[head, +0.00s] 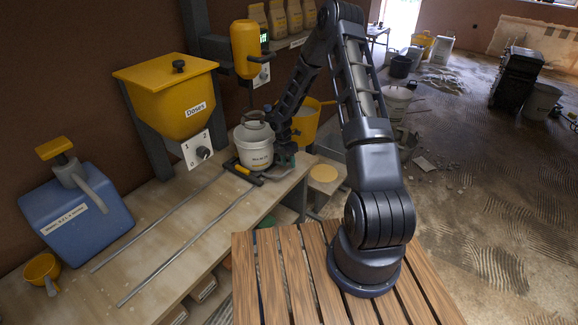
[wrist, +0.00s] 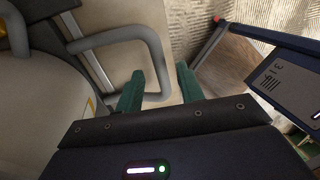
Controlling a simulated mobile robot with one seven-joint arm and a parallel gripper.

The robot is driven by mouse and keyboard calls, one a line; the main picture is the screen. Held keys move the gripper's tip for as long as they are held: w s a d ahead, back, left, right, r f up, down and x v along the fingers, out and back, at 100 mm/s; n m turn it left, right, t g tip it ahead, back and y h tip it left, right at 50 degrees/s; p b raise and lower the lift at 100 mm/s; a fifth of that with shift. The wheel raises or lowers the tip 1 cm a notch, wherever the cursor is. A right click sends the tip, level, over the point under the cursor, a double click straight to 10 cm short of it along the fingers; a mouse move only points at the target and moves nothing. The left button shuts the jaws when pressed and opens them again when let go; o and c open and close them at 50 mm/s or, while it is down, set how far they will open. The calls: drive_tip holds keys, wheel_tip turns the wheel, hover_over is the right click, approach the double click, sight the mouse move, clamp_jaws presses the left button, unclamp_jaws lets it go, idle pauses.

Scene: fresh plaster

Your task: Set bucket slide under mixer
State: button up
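In the head view the white bucket (head: 253,150) stands upright on the dark slide (head: 244,174) at the far end of two metal rails (head: 185,236). It appears below the yellow mixer (head: 246,48); I cannot tell how exactly they line up. My gripper (head: 286,156) is low at the bucket's right side. In the wrist view my gripper's green fingers (wrist: 160,78) are apart. The end of a grey loop handle (wrist: 157,55) lies at the gap between them, partly behind the left finger. The pale bucket wall (wrist: 35,115) fills the left; contact with the handle is unclear.
A yellow dispenser (head: 172,97) stands beside the rails on the workbench (head: 165,215). A blue container (head: 75,215) and yellow scoop (head: 41,270) are at the left. A yellow bucket (head: 304,122) stands behind my gripper. The rails' near stretch is clear.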

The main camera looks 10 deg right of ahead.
wheel_tip(320, 180, up, 9)
drive_tip(key=w+a, duration=0.1)
drive_tip(key=shift+f, duration=0.2)
drive_tip(key=shift+w+r, duration=0.1)
drive_tip(key=shift+w, duration=0.05)
drive_tip(key=s+d+r+m+t, duration=0.1)
drive_tip(key=s+d+r+m, duration=0.25)
drive_tip(key=r, duration=0.65)
drive_tip(key=s+d+r+m+t, duration=0.1)
drive_tip(key=s+d+r+m, duration=0.1)
drive_tip(key=s+r+m, duration=0.5)
drive_tip(key=s+d+r+m+t, duration=0.1)
drive_tip(key=s+d+r+m, duration=0.1)
drive_tip(key=r, duration=1)
drive_tip(key=s+d+r+m+t, duration=0.1)
drive_tip(key=s+r+m, duration=0.3)
drive_tip(key=s, duration=0.5)
drive_tip(key=s+d+r+m+t+y, duration=0.1)
drive_tip(key=s+r+m, duration=0.3)
drive_tip(key=s, duration=0.4)
drive_tip(key=s+d+r+m+t, duration=0.1)
drive_tip(key=s+d+r+m, duration=0.1)
drive_tip(key=s+m, duration=0.4)
drive_tip(key=s+r, duration=0.1)
drive_tip(key=s, duration=0.2)
drive_tip(key=shift+s+r+y, duration=0.3)
drive_tip(key=shift+s+r, duration=0.05)
drive_tip(key=shift+r, duration=0.05)
